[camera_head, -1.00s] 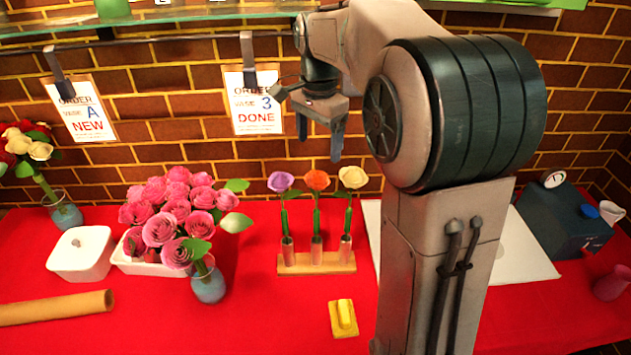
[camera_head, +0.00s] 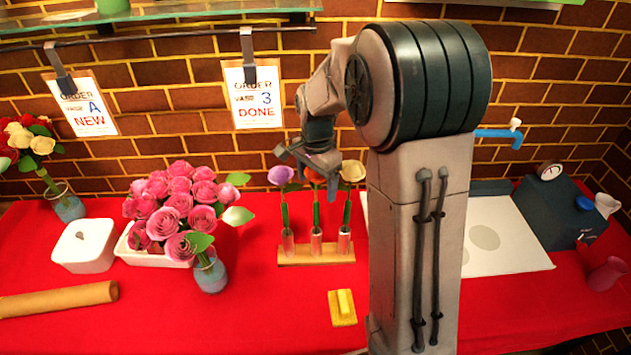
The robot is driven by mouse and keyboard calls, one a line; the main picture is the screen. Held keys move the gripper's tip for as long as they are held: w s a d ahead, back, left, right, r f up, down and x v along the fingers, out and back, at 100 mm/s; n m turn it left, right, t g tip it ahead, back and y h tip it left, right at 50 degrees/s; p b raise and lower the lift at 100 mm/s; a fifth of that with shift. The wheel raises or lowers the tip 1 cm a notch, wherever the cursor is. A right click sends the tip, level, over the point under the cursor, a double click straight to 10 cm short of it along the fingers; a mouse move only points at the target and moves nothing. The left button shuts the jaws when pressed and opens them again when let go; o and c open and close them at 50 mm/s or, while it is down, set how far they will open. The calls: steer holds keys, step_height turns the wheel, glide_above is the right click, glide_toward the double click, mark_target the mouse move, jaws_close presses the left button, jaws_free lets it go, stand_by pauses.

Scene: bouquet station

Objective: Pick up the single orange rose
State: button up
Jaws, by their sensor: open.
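My gripper (camera_head: 316,184) is open, pointing down at the height of the rose heads. It overlaps the orange bloom in the picture and partly hides it. One finger shows between the orange and cream roses. I cannot tell whether the fingers touch the bloom or stand around it.
A vase (camera_head: 210,274) and a white tray (camera_head: 150,257) of pink roses stand to the left, near a white lidded box (camera_head: 84,246). A yellow block (camera_head: 342,307) lies in front of the stand. A white sheet (camera_head: 500,235) lies to the right. A brick wall (camera_head: 200,150) is behind.

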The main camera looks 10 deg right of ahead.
steer(key=shift+f, duration=0.1)
steer(key=c, duration=1)
